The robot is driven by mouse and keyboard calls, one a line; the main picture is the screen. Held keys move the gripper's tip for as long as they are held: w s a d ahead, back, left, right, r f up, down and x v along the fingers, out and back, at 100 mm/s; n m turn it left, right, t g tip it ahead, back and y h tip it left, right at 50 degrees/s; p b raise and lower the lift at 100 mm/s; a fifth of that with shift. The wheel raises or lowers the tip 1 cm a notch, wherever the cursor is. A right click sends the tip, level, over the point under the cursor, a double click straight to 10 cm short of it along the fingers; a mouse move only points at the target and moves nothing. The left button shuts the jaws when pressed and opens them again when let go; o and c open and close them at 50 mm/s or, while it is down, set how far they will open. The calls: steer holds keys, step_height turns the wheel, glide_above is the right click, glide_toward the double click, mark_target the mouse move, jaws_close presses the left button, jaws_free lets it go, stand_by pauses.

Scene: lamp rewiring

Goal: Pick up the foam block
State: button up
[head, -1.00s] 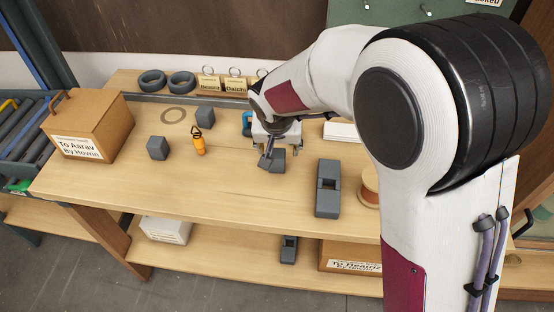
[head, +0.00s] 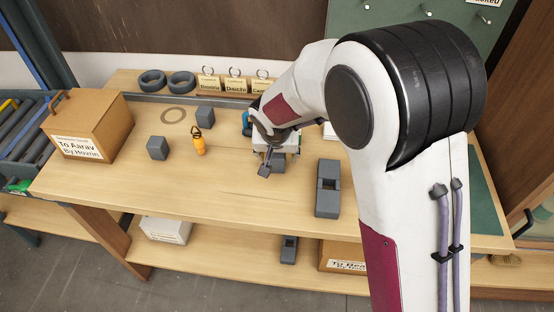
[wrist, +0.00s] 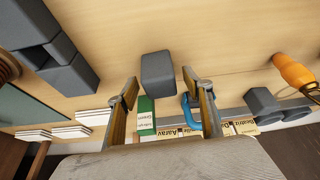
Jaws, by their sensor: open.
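A dark grey block, which looks like foam (wrist: 158,72), lies on the wooden bench just beyond and between my fingertips in the wrist view. In the head view this block (head: 279,166) is partly hidden under my gripper (head: 268,160). My gripper, also in the wrist view (wrist: 160,86), is open and empty, with one finger to each side of the block. Two similar grey blocks stand to the left in the head view, one near the front (head: 157,148) and one farther back (head: 205,116).
A larger grey slotted piece (head: 327,188) lies to the right. A green labelled box (wrist: 146,114) and a blue ring-like item (wrist: 190,112) lie close to my fingers. The bench's front middle is clear.

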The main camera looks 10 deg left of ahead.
steer(key=c, duration=0.8)
steer(key=shift+r, duration=0.1)
steer(key=shift+r, duration=4.9)
